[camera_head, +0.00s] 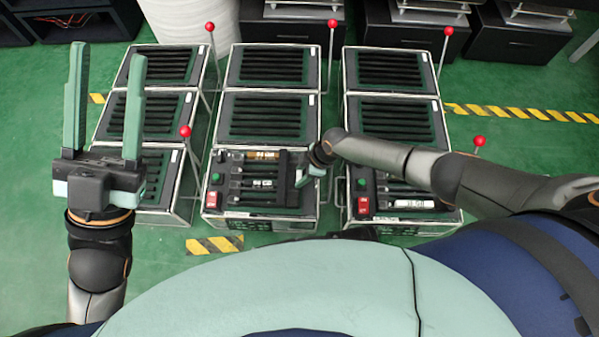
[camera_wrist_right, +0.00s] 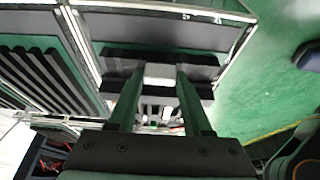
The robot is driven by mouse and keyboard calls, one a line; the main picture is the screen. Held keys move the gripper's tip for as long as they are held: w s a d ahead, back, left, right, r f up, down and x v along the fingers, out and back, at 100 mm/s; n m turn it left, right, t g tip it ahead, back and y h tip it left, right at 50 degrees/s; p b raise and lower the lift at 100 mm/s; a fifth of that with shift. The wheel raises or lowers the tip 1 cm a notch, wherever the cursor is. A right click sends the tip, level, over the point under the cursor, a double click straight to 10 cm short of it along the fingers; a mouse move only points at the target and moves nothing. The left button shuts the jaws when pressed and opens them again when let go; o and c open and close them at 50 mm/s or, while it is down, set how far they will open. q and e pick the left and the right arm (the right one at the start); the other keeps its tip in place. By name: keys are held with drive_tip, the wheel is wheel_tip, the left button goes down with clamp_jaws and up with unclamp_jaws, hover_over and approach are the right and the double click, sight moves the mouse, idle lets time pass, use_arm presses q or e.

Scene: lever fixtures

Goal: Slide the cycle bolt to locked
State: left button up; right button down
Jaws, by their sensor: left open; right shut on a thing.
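The front middle fixture (camera_head: 262,213) holds several dark horizontal bars and an upright dark bar (camera_head: 284,178) towards its right side. My right gripper (camera_head: 303,182) reaches in from the right to this fixture's right part, beside the upright bar. In the right wrist view, its two fingers (camera_wrist_right: 160,92) close on a pale grey block (camera_wrist_right: 159,74), which seems to be the bolt's handle. Dark parts lie behind the block, and the bolt's full travel is hidden. My left gripper (camera_head: 107,58) is raised at the left, open and empty, fingers pointing up.
A green button (camera_head: 215,178) and red switch (camera_head: 211,201) sit on the middle fixture's left side. The front right fixture (camera_head: 440,216) lies under my right arm. Levers with red balls (camera_head: 332,23) (camera_head: 185,131) stand beside the fixtures. Green floor (camera_head: 40,200) is clear at left.

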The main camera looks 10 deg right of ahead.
drive_tip(key=shift+a, duration=0.3)
drive_tip(key=shift+c, duration=1.6)
unclamp_jaws()
drive_tip(key=shift+w, duration=0.1)
drive_tip(key=shift+d, duration=0.1)
drive_tip(key=shift+r, duration=0.1)
use_arm(q)
wheel_tip(320, 180, up, 8)
drive_tip(key=p, duration=0.7)
drive_tip(key=shift+s+a+t, duration=0.15)
drive_tip(key=shift+a+t, duration=0.25)
drive_tip(key=shift+a, duration=0.05)
use_arm(e)
drive_tip(key=v, duration=1.2)
drive_tip(key=shift+d, duration=0.15)
drive_tip(key=shift+r, duration=0.15)
